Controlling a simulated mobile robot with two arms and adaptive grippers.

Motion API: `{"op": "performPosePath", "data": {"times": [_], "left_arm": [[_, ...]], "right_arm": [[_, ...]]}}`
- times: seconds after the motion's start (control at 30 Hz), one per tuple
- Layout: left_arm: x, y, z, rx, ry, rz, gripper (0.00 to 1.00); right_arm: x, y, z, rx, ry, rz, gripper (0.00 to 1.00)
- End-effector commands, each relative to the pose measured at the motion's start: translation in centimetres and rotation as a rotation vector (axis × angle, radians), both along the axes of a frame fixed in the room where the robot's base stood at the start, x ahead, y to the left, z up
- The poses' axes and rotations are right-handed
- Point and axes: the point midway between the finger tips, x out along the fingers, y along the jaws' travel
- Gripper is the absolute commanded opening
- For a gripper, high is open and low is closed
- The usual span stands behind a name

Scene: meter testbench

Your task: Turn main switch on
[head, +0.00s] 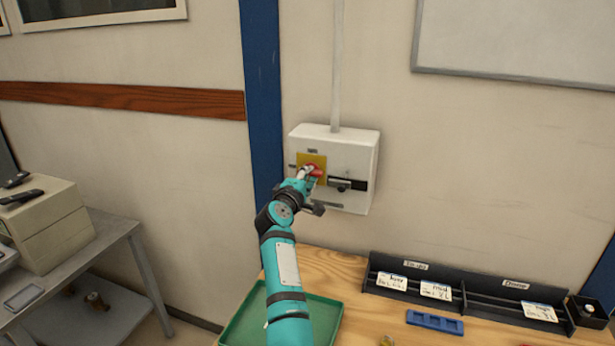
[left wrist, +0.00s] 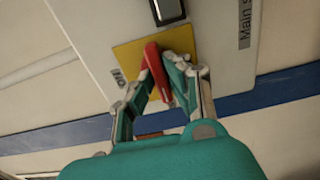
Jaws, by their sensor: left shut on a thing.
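The main switch is a red handle (left wrist: 158,72) on a yellow plate (head: 312,160), on the front of a white box (head: 335,140) on the wall. My left gripper (head: 311,172) is at the handle, with its fingers shut on it. In the left wrist view the two fingers (left wrist: 160,80) close around the red handle from both sides. The handle lies at a slant to the plate's edges in that view. The fingers hide part of the handle and plate. My right gripper is in neither view.
Below is a wooden bench (head: 335,265) with a green tray (head: 240,325), a black label rack (head: 465,290) and a blue holder (head: 435,321). A grey table (head: 110,235) stands at left.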

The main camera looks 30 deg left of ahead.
Motion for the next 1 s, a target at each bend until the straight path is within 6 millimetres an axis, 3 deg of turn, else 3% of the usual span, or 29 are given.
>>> {"op": "performPosePath", "data": {"times": [0.37, 1.0], "left_arm": [[0.0, 0.0, -0.1, 0.144, 0.034, -0.001, 0.0], [0.0, 0.0, -0.1, 0.72, 0.17, -0.001, 0.0]], "right_arm": [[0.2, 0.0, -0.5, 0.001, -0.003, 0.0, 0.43], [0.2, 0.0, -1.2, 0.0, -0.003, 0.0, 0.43]]}}
